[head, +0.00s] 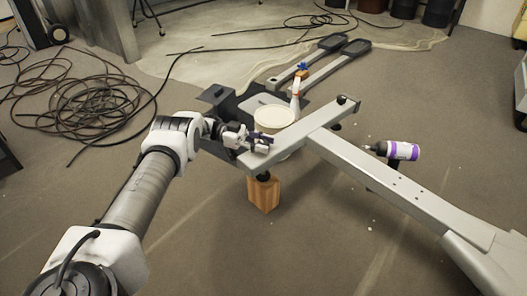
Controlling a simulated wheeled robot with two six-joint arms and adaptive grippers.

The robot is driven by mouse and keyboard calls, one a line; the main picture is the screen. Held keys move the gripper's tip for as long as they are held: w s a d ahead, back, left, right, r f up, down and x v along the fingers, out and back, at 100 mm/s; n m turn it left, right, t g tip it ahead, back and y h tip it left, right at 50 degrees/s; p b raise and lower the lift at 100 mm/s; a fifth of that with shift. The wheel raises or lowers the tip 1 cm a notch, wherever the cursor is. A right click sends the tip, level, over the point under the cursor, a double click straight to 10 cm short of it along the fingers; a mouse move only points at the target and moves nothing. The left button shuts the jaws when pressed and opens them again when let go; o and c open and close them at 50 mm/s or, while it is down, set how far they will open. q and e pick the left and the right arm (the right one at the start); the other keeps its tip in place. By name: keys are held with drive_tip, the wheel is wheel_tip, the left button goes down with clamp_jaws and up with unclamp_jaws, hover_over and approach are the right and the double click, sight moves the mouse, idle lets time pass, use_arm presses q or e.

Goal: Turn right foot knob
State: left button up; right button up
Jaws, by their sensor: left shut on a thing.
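The grey frame of the elliptical (375,172) lies with its crossbar (300,133) running from near left to far right. A dark knob (341,100) shows on the far right end of the crossbar. A black foot (263,177) under the near left end rests on a wooden block (263,194). My left gripper (262,144) is at the top of that near left end, shut on a small dark part, apparently the foot knob there. The fingers mostly hide this part. My right gripper is not in view.
Pedal arms (336,50) lie at the back. Coiled cable (95,108) covers the left floor.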

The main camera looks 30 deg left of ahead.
sight(264, 143)
use_arm(q)
drive_tip(key=shift+m+g+b, duration=0.4)
drive_tip(key=shift+m+g, duration=0.1)
drive_tip(key=shift+g, duration=0.3)
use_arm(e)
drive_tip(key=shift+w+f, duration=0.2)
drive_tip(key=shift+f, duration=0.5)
use_arm(q)
drive_tip(key=o, duration=1.2)
drive_tip(key=shift+d, duration=0.1)
drive_tip(key=shift+c, duration=0.2)
wheel_tip(264, 143, up, 10)
drive_tip(key=shift+r, duration=0.15)
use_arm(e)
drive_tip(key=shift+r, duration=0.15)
